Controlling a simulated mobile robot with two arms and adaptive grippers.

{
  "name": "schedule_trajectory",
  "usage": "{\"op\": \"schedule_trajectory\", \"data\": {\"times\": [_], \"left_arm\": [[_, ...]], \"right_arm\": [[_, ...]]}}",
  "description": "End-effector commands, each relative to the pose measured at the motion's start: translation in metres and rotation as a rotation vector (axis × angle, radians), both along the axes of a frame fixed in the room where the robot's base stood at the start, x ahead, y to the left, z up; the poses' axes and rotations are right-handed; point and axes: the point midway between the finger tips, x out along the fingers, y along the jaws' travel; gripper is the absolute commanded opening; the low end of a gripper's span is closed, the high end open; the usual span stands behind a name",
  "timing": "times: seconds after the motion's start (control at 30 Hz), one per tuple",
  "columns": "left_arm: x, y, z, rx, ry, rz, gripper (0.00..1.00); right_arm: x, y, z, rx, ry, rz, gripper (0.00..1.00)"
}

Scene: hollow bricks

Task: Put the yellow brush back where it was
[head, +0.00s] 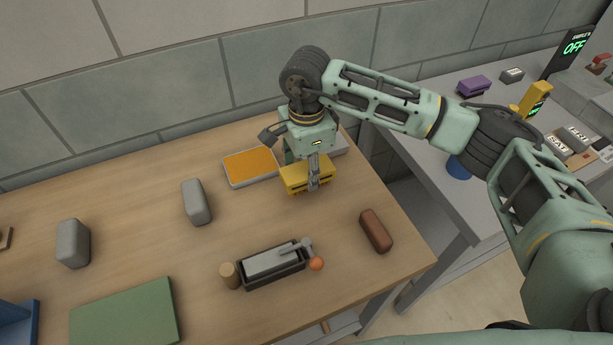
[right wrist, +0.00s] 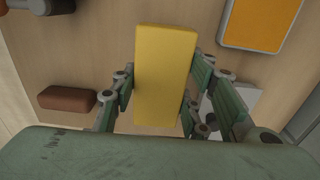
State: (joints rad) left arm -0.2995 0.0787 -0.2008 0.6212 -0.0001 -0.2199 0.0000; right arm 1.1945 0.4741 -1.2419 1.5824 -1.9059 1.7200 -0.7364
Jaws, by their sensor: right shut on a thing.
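The yellow brush (head: 295,178) is between the fingers of my right gripper (head: 314,172), near the back right of the wooden table. In the right wrist view the brush (right wrist: 165,75) is a plain yellow block, with a finger against each long side. The right gripper is shut on it. I cannot tell whether the brush touches the table or hangs just above it. A tray with an orange pad (head: 251,166) lies just left of the brush. A pale grey tray (head: 331,147) lies behind my gripper, partly hidden. My left gripper is not in view.
A red-brown brick (head: 376,231) and a dark holder with a grey block and lever (head: 272,266) stand in front. Grey bricks (head: 197,202) and a green mat (head: 125,313) are at left. A side bench at right holds a purple block (head: 473,86).

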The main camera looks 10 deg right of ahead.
Motion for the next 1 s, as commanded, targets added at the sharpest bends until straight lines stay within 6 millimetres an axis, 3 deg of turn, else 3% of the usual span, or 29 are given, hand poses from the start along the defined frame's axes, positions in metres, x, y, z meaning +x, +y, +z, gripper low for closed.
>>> {"op": "schedule_trajectory", "data": {"times": [0.37, 0.73, 0.77, 1.0], "left_arm": [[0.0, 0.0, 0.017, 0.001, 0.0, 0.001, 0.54], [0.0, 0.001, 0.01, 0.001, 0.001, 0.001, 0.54], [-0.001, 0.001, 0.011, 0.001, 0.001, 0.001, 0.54], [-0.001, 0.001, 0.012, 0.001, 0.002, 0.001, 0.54]], "right_arm": [[0.001, 0.001, -0.038, 0.001, 0.001, 0.0, 0.21], [0.001, 0.0, -0.045, 0.0, -0.001, -0.001, 0.21], [0.001, 0.0, -0.044, 0.0, -0.001, -0.001, 0.43], [0.001, 0.0, -0.044, 0.0, 0.0, -0.001, 0.61]]}}
